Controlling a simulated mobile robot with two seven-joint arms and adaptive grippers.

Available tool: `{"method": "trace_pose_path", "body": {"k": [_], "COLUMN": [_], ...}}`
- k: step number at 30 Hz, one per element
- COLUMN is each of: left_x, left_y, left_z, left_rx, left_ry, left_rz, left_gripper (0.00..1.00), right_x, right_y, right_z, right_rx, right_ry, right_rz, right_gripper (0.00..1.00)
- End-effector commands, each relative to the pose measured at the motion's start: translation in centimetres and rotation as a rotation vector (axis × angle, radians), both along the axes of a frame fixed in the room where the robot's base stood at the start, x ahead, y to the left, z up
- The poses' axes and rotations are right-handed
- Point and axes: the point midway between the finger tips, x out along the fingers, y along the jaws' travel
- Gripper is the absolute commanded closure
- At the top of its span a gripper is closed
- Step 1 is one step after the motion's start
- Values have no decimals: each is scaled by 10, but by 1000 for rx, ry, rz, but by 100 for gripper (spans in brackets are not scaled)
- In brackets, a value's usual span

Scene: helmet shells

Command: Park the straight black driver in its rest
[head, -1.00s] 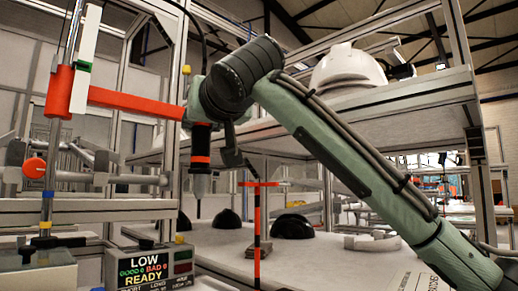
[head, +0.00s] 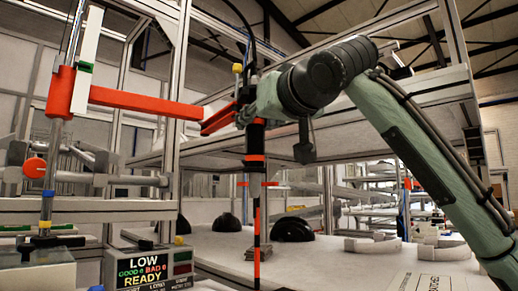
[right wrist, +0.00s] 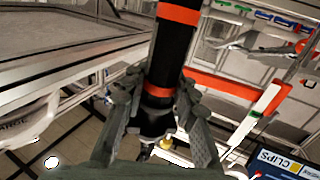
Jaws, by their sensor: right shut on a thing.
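The straight black driver (head: 255,143), with orange bands, hangs upright from the red jointed arm (head: 145,103). My right gripper (head: 247,112) is shut around its body; in the right wrist view my fingers (right wrist: 158,112) close on both sides of the driver (right wrist: 172,45). A thin orange-and-black striped post with an orange crosspiece (head: 272,184), which looks like the rest, stands on the bench. The driver lines up with the post in the head view; its lower end overlaps the post top, and I cannot tell whether they touch. My left gripper is not in view.
Black helmet shells (head: 292,229) lie on the white bench (head: 205,250) behind the post, with pale curved parts (head: 372,244) at right. A controller box reading READY (head: 150,268) stands front left. A shelf (head: 420,100) runs above the bench.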

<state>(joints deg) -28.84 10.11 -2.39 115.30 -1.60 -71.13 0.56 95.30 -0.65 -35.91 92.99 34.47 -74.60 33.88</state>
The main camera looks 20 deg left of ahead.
Motion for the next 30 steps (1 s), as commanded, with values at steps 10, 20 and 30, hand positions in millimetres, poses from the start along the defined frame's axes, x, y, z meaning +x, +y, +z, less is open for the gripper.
{"method": "trace_pose_path", "body": {"k": [10, 20, 30], "left_x": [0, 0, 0], "left_y": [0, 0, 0], "left_z": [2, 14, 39], "left_rx": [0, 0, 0], "left_ry": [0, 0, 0], "left_rz": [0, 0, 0], "left_gripper": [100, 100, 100], "right_x": [0, 14, 52], "right_y": [0, 2, 8], "right_z": [-1, 3, 3], "right_rx": [0, 1, 1], "right_ry": [1, 5, 3], "right_rz": [1, 0, -1], "right_gripper": [100, 100, 100]}}
